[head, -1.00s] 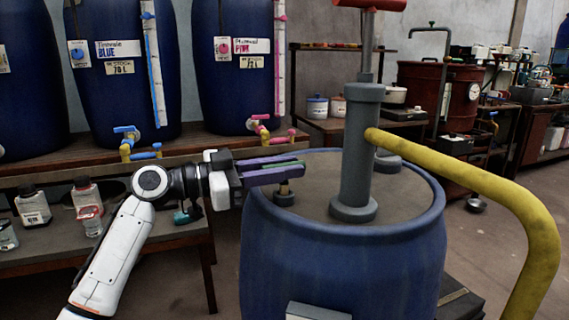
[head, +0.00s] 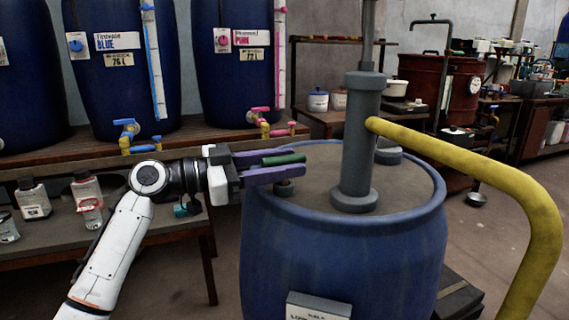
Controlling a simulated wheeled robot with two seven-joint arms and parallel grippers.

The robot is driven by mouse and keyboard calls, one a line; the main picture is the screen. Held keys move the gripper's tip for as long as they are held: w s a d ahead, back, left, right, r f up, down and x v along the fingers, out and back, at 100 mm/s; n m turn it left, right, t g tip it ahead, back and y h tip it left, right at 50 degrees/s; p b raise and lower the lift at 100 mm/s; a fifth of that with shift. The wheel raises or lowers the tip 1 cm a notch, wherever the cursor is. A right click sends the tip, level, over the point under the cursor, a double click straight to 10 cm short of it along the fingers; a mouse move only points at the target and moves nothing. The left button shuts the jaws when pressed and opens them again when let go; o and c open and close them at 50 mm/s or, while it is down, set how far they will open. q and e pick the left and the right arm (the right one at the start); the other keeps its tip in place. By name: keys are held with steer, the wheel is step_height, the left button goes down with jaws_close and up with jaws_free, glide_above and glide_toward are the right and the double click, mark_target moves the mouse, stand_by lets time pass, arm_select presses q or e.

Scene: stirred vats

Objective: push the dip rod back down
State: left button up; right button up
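The dip rod's green handle bar (head: 284,159) lies level over the left part of the top of the near blue vat (head: 340,255). Under it a small dark grey fitting (head: 284,188) stands on the vat's grey lid; little or no stem shows between them. My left gripper (head: 298,164) reaches in from the left with its purple fingers on either side of the green bar, one behind and one in front. The fingers look spread, low over the fitting. Contact with the bar cannot be told. My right gripper is not in view.
A grey pump column (head: 357,145) rises from the lid right of the handle, with a thick yellow hose (head: 480,165) curving right. Blue drums (head: 120,80) with taps stand on a wooden bench behind. Bottles (head: 88,195) stand on the lower shelf at left.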

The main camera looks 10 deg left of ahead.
arm_select(q)
steer(key=v, duration=1)
steer(key=shift+p, duration=0.45)
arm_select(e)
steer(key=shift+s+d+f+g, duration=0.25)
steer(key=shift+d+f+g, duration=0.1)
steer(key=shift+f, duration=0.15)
